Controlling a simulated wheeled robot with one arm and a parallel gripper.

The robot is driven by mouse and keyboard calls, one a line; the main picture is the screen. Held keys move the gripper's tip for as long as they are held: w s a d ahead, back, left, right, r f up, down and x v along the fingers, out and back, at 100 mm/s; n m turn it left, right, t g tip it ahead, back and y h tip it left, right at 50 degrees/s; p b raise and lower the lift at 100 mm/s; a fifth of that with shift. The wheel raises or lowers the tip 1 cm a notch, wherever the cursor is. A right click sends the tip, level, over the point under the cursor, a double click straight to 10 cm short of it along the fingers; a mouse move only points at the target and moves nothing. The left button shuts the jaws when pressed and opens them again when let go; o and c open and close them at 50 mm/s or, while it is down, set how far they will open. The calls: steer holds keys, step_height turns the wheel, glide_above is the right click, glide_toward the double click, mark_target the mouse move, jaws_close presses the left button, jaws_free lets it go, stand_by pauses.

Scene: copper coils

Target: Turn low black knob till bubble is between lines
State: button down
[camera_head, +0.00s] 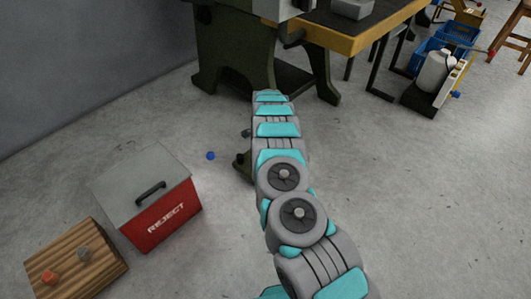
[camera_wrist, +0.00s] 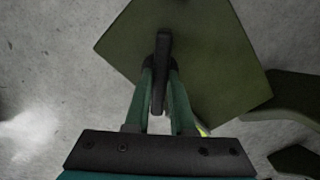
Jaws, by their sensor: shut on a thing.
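In the wrist view, my gripper (camera_wrist: 161,78) has its two green fingers shut on the black knob (camera_wrist: 162,48), which shows as a narrow dark bar between the fingertips. An olive-green block or plate (camera_wrist: 218,60) lies behind and around the knob. A small yellow-green patch (camera_wrist: 203,131) shows beside the right finger; it may be the level vial, but no bubble or lines can be made out. In the head view, my arm hides the gripper and the knob; a piece of olive-green metal (camera_head: 242,166) shows at the arm's left side near the floor.
A green machine stand (camera_head: 235,50) rises behind my arm, beside a yellow-edged bench (camera_head: 365,38). A red REJECT box (camera_head: 165,218) and a wooden block (camera_head: 110,262) stand at the left. A small blue object (camera_head: 210,156) lies on the floor.

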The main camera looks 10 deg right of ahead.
steer(key=shift+m+p, duration=0.4)
steer(key=shift+m, duration=0.5)
steer(key=c, duration=0.8)
jaws_free()
steer(key=shift+o, duration=0.2)
steer(key=shift+r, duration=3.95)
